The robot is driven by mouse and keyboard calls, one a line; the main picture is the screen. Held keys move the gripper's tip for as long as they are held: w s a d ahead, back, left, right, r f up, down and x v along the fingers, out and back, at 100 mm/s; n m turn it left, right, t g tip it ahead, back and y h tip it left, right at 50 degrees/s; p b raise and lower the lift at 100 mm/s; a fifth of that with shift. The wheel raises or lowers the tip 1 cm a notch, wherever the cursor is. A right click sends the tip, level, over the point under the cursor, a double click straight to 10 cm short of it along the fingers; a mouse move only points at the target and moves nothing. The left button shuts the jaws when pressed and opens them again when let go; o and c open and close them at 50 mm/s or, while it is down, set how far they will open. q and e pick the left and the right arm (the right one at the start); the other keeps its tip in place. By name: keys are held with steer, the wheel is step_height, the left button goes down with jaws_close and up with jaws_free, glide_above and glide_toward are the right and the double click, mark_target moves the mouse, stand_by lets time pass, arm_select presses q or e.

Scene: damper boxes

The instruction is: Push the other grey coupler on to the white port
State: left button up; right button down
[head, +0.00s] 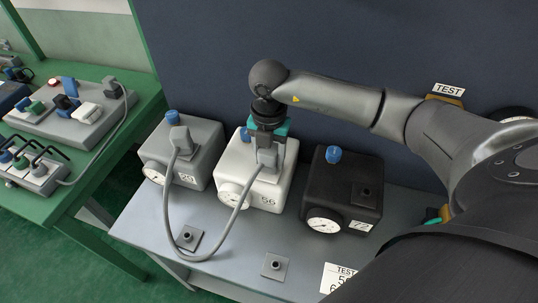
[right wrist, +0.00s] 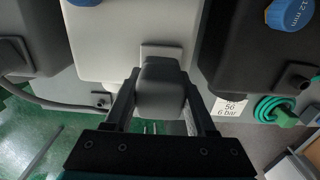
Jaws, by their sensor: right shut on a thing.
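My right gripper (head: 268,152) is above the white box (head: 236,170), pointing down, shut on a grey coupler (right wrist: 160,88). In the right wrist view the coupler lies between both fingers, against or just in front of the pale port plate (right wrist: 162,50) of the white box. The port itself is hidden behind the coupler, so I cannot tell how far on it is. A grey hose (head: 168,220) runs from this coupler to another grey coupler (head: 181,140), which sits on top of the grey box (head: 207,140). My left gripper is not in view.
A black box (head: 345,180) stands right of the white one. Two small plates with stubs (head: 188,238) (head: 275,265) lie on the grey bench's front part. A test card (head: 338,277) is at the front right. A green table (head: 130,135) with devices stands left.

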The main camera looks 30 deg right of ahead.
steer(key=shift+w+f+b, duration=0.1)
steer(key=shift+f+b, duration=0.45)
steer(key=shift+f, duration=0.35)
stand_by(1.0)
steer(key=shift+c, duration=0.7)
jaws_free()
